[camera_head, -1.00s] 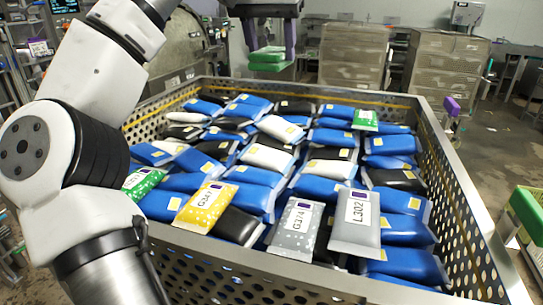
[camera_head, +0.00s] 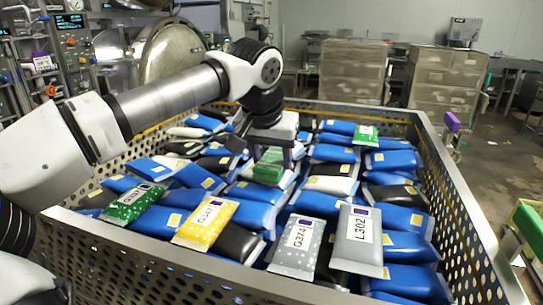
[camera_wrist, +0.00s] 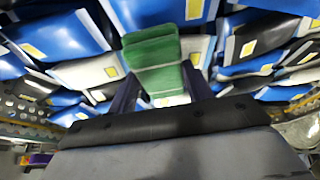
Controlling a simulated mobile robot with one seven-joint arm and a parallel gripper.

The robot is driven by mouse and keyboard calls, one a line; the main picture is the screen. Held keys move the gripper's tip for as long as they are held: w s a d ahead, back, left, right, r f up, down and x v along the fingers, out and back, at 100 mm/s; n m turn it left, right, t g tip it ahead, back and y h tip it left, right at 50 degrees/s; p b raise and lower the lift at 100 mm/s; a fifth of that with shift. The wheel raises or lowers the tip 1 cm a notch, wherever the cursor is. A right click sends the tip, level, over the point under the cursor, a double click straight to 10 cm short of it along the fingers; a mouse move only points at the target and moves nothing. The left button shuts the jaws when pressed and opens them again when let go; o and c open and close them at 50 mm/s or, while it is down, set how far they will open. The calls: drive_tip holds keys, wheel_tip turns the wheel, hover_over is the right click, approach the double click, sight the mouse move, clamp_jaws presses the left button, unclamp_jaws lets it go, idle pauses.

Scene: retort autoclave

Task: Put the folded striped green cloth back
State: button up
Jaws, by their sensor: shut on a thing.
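The folded green striped cloth (camera_head: 268,168) is between the fingers of my gripper (camera_head: 271,158), low over the middle of the heaped pouches in the head view. The wrist view shows the cloth (camera_wrist: 153,62) between the dark fingers of my gripper (camera_wrist: 160,92), sticking out past them, with its stripes and fold edges visible. Blue, black and white pouches lie right beneath it. I cannot tell whether the cloth touches them.
A perforated metal basket (camera_head: 455,200) full of pouches surrounds the gripper. Labelled yellow (camera_head: 205,222), green (camera_head: 135,203) and grey pouches (camera_head: 358,240) lie at its near side. A purple-topped item (camera_head: 452,122) is at the right rim. A green crate (camera_head: 530,218) stands at far right.

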drive_tip(key=shift+f, duration=0.4)
drive_tip(key=shift+f, duration=0.15)
drive_tip(key=o, duration=0.9)
drive_tip(key=shift+o, duration=0.2)
drive_tip(key=d+b+v, duration=0.1)
drive_tip(key=b+v, duration=0.2)
drive_tip(key=v, duration=1)
drive_tip(key=shift+s+a+r, duration=0.2)
drive_tip(key=shift+s+r, duration=0.1)
drive_tip(key=shift+s, duration=0.15)
